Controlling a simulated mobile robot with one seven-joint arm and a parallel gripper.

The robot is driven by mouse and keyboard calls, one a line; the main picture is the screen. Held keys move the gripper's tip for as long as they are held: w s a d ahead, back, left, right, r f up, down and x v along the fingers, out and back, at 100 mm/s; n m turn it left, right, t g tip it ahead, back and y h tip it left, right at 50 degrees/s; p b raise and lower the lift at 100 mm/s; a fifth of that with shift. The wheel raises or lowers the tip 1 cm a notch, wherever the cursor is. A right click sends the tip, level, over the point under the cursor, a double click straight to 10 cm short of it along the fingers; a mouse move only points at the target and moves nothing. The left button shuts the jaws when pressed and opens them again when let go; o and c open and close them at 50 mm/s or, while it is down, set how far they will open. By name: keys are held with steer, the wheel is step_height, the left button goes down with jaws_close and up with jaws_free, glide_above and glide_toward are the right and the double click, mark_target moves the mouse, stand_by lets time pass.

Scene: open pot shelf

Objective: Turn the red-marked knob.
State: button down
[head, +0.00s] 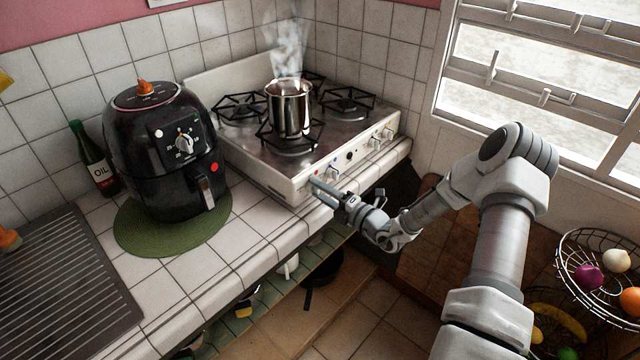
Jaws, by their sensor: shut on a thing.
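The white stove (290,188) has a row of knobs along its front panel. A small red mark (316,174) shows at the left end of the row, just above my fingertips. My gripper (318,189) reaches in from the right and is shut on the knob below that mark. The fingers mostly hide this knob, so its angle cannot be told. Another knob (333,173) sits just to the right of the fingers, and more knobs (375,143) are farther right.
A steaming metal pot (289,108) stands on the front burner. A black air fryer (163,150) stands on a green mat (131,237) left of the stove. Wire fruit baskets (566,262) are at the right. Below the counter is an open shelf (262,300).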

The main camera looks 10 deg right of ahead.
steer(key=shift+m+p, duration=0.4)
steer(key=shift+m, duration=0.2)
steer(key=shift+c, duration=2.1)
jaws_free()
steer(key=v, duration=1.7)
steer(key=shift+s+b, duration=0.15)
steer(key=shift+b, duration=0.2)
steer(key=shift+d, duration=0.1)
